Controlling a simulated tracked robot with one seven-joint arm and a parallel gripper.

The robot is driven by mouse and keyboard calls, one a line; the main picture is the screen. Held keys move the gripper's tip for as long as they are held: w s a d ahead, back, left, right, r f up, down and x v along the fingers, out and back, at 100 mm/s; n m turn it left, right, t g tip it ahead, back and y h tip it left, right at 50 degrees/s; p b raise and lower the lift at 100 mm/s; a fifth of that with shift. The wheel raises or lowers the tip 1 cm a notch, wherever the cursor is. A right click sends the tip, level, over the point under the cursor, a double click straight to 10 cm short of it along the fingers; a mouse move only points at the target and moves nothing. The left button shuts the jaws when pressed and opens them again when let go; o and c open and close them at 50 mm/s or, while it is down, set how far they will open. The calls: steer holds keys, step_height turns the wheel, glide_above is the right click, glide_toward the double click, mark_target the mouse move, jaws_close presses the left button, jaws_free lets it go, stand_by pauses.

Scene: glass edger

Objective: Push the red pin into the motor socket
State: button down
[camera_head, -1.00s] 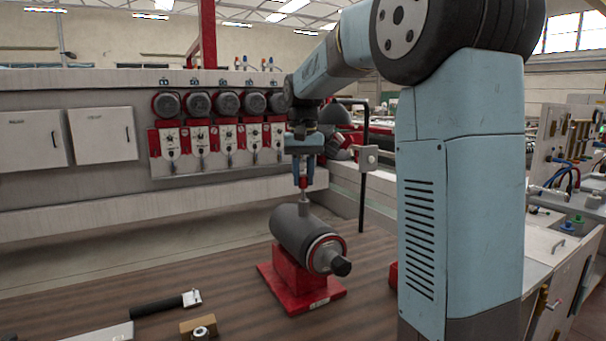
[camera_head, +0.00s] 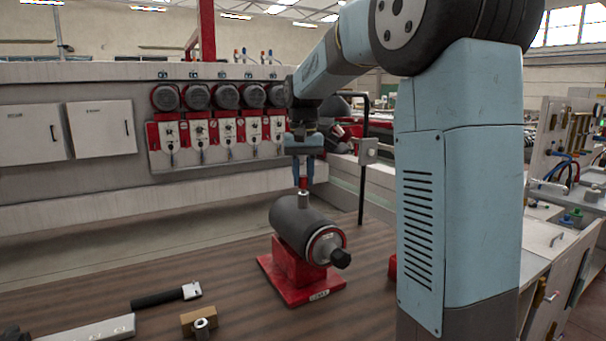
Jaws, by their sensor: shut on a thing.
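The motor (camera_head: 305,230) is a dark grey cylinder lying on a red stand (camera_head: 297,278) on the wooden table. A light grey upright socket (camera_head: 303,201) sticks up from its top. My gripper (camera_head: 303,184) points straight down over the motor and is shut on the red pin (camera_head: 303,184). Only a short red part of the pin shows between the fingertips and the socket. The pin looks upright and in line with the socket, at or just above its rim. I cannot tell how deep its lower end sits.
A black-handled tool (camera_head: 166,296) and a tan block (camera_head: 199,318) with a metal ring lie at the front left of the table (camera_head: 235,290). A machine wall with several grey motors (camera_head: 228,95) stands behind. A black post (camera_head: 363,195) rises right of my gripper.

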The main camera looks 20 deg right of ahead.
steer(key=shift+f, duration=0.6)
steer(key=c, duration=0.8)
jaws_free()
steer(key=shift+r, duration=0.1)
step_height(320, 180, up, 14)
steer(key=shift+f, duration=0.25)
steer(key=s+f+t, duration=0.2)
steer(key=s+f, duration=0.3)
steer(key=s, duration=0.4)
steer(key=s+f+n+t, duration=0.1)
steer(key=s+f, duration=0.5)
steer(key=s, duration=0.4)
steer(key=s+f+n+t, duration=0.1)
steer(key=s+f+t, duration=0.1)
steer(key=s+f, duration=0.4)
steer(key=shift+s+a+t, duration=0.15)
steer(key=shift+s, duration=0.8)
steer(key=shift+s+a+t, duration=0.1)
steer(key=shift+s+t, duration=0.05)
steer(key=shift+s, duration=0.75)
